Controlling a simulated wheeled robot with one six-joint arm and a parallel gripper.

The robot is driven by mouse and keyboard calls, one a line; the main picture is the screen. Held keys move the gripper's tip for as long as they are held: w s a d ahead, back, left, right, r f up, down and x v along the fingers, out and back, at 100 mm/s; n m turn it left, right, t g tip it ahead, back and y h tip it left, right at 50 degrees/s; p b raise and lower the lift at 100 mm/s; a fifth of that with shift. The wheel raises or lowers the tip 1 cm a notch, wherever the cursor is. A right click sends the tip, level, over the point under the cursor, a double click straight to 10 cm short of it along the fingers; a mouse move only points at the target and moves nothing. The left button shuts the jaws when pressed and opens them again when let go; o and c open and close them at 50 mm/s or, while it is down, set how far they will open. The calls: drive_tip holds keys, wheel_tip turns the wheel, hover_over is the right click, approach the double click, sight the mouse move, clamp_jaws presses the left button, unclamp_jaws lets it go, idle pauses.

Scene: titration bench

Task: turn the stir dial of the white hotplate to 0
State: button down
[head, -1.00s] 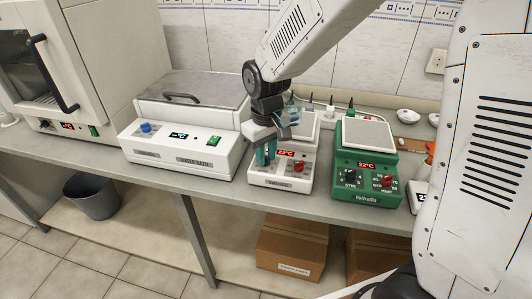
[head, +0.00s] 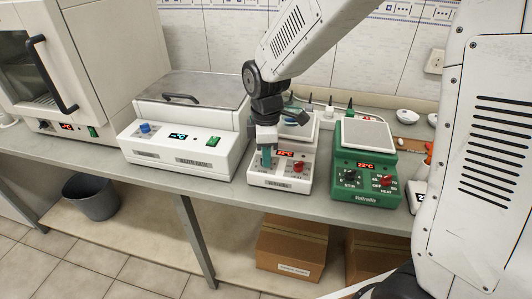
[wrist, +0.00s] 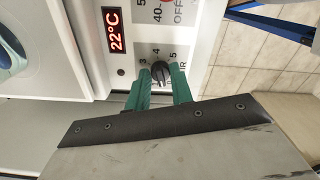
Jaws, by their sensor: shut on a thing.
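The white hotplate (head: 262,181) stands on the bench in the head view, with a lit display and a red knob (head: 299,167). My gripper (head: 267,160) points down at the left of its front panel and hides the stir dial there. In the wrist view the black stir dial (wrist: 160,71) sits between the two teal fingertips of my gripper (wrist: 160,84), which is shut on it. Marks 3, 4 and 5 show around the dial. Its exact pointer setting is too small to tell. The display (wrist: 115,33) reads 22°C.
A green hotplate (head: 350,195) stands close on the right. A white water bath (head: 180,150) stands close on the left, with an oven (head: 85,65) beyond it. A glass vessel (head: 294,114) stands on the white hotplate, behind my gripper. The bench's front edge is clear.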

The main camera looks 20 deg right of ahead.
drive_tip(key=shift+w+n, duration=0.1)
drive_tip(key=shift+n, duration=1.5)
drive_tip(key=shift+r, duration=0.1)
drive_tip(key=c, duration=1.3)
unclamp_jaws()
drive_tip(key=shift+o, duration=0.2)
wheel_tip(320, 180, up, 8)
drive_tip(key=shift+f, duration=0.15)
